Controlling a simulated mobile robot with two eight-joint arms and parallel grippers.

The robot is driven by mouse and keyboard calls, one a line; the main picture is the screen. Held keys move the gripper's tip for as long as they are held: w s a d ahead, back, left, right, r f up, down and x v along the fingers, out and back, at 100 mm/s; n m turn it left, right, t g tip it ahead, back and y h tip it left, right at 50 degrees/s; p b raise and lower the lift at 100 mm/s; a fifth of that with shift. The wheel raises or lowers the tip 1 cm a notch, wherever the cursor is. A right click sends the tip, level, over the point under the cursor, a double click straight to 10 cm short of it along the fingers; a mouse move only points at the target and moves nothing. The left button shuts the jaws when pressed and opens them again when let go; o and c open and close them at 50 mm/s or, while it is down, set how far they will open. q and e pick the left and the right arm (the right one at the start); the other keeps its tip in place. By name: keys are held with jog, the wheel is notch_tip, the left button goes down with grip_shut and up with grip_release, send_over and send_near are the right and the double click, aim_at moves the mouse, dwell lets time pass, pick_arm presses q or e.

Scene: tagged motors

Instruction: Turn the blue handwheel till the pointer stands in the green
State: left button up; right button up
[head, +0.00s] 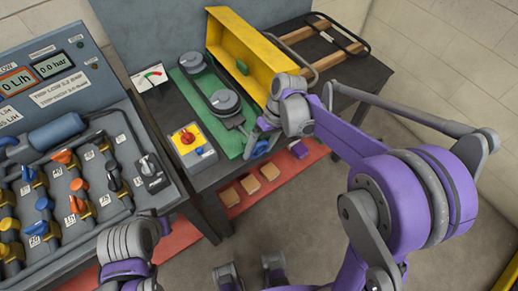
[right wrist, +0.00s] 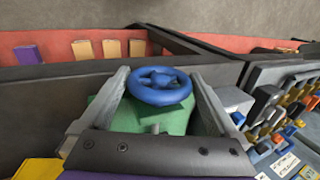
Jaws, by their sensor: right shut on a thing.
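The blue handwheel (right wrist: 160,86) is in the middle of the right wrist view, over a green body (right wrist: 150,117). My right gripper (right wrist: 163,88) has one finger on each side of the wheel and is shut on its rim. In the head view my right gripper (head: 254,140) is at the front of the green machine base, and its fingers and arm mostly hide the wheel. A small white dial (head: 148,77) with coloured marks and a dark pointer stands at the table's left back. It is too small to tell exactly where the pointer stands.
A yellow guard (head: 232,48) stands behind the belt pulleys (head: 225,101). A switch box (head: 193,145) with a red knob is left of my gripper. A valve panel (head: 65,190) fills the left. Wooden blocks (head: 250,184) lie on a red shelf below. Open floor lies in front.

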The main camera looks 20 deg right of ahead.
pick_arm(q)
jog(key=shift+s+f+b, duration=0.15)
jog(key=shift+f+b, duration=0.4)
jog(key=shift+f, duration=0.15)
pick_arm(e)
jog(key=shift+s+f+g+y, duration=0.1)
jog(key=shift+g+y, duration=0.2)
jog(key=shift+y, duration=0.5)
pick_arm(q)
jog(key=shift+d, duration=0.1)
pick_arm(e)
jog(key=o, duration=1)
jog(key=shift+c, duration=0.2)
